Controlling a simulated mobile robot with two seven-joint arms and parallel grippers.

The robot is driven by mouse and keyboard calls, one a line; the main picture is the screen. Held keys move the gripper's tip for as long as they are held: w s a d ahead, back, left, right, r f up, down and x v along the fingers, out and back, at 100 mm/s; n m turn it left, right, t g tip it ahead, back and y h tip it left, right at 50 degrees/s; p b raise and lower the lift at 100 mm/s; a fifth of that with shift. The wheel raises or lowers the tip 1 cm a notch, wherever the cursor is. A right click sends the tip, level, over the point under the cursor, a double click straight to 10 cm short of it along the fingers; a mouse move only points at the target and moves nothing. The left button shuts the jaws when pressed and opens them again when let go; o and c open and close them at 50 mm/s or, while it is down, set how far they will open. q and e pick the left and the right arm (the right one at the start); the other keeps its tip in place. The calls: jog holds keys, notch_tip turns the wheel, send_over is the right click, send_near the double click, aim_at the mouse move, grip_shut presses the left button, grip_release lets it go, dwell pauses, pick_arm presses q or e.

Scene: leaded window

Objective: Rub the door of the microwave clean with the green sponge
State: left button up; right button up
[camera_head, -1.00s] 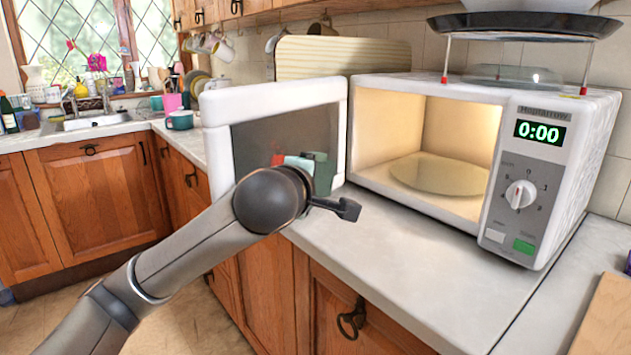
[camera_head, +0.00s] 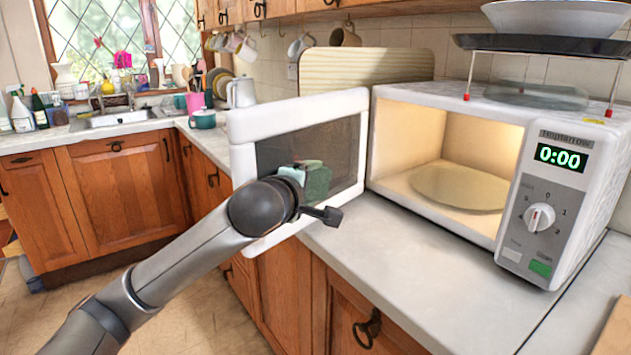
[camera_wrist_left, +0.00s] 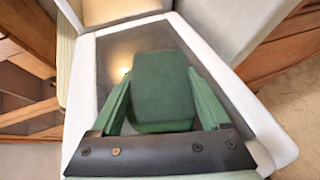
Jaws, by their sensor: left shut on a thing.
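The microwave (camera_head: 590,130) stands on the counter with its door (camera_head: 340,138) swung open to the left. The door has a white frame and a dark window; the window also shows in the left wrist view (camera_wrist_left: 105,70). My left gripper (camera_head: 300,174) is in front of the window, shut on the green sponge (camera_head: 318,183). In the left wrist view the sponge (camera_wrist_left: 160,85) sits between the two green fingers of the gripper (camera_wrist_left: 160,76), over the window. It looks close against the glass, but I cannot tell whether it touches. My right gripper is not in view.
The microwave's lit cavity holds a round turntable (camera_head: 458,188). A rack with a black tray (camera_head: 540,46) and white bowl (camera_head: 556,18) stands above it. A wooden board (camera_head: 365,68) leans behind. The counter (camera_head: 430,262) before the microwave is clear.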

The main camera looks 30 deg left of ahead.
pick_arm(q)
jog(key=shift+w+a+b, duration=0.15)
jog(key=shift+a+b, duration=0.35)
jog(key=shift+a, duration=0.65)
jog(key=shift+w+a+b, duration=0.15)
jog(key=shift+a+b, duration=0.3)
jog(key=shift+a, duration=0.65)
dwell(0.7)
jog(key=shift+w+p, duration=0.6)
jog(key=shift+w, duration=1.45)
jog(key=shift+s+a+b, duration=0.3)
jog(key=shift+s+b, duration=0.5)
jog(key=shift+s, duration=0.2)
jog(key=shift+s+a+b, duration=0.25)
jog(key=shift+s+b, duration=0.55)
jog(key=shift+s, duration=0.15)
